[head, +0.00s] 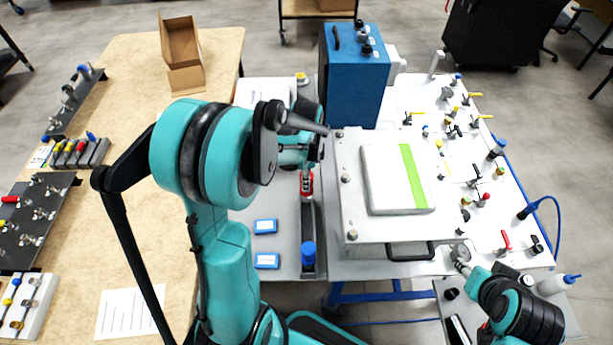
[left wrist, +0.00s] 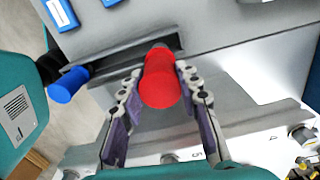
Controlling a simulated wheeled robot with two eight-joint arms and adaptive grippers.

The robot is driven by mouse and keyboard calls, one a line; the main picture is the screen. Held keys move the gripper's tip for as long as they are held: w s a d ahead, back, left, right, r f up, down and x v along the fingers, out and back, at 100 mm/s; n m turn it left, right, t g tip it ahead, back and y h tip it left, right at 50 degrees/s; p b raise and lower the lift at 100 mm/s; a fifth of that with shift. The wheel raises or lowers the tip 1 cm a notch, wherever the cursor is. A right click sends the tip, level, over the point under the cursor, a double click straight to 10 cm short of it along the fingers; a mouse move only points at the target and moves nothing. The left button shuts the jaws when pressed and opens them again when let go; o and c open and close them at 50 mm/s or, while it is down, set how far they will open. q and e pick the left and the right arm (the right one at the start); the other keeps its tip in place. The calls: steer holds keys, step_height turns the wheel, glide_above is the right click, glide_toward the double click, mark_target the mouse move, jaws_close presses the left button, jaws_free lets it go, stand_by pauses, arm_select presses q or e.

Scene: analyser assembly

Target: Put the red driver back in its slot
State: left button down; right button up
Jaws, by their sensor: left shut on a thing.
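The red driver (left wrist: 160,82) shows in the left wrist view as a red rounded handle between my left fingers. In the head view its red part (head: 306,186) shows just below my left gripper (head: 304,170). The left gripper is shut on it, above or at a dark grey rail (left wrist: 120,62). The driver's lower end is hidden, so I cannot tell whether it sits in a slot. A blue-handled piece (head: 308,253) stands at the near end of that rail. My right gripper (head: 461,264) is at the lower right, too small to read its fingers.
A white-lidded case (head: 385,235) stands just right of the rail, with a blue box (head: 355,75) behind. Two small blue boxes (head: 265,226) lie left of the rail. A rack of coloured handles (head: 78,153) is on the wooden table (head: 130,225).

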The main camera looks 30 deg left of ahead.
arm_select(q)
steer(key=shift+f+b, duration=0.8)
steer(key=shift+f, duration=0.05)
stand_by(1.1)
steer(key=shift+f+b, duration=2.65)
steer(key=shift+f, duration=0.4)
steer(key=c, duration=1.2)
jaws_free()
steer(key=shift+o, duration=0.2)
steer(key=o, duration=0.6)
steer(key=shift+c, duration=0.2)
step_height(320, 180, up, 12)
steer(key=shift+r, duration=0.1)
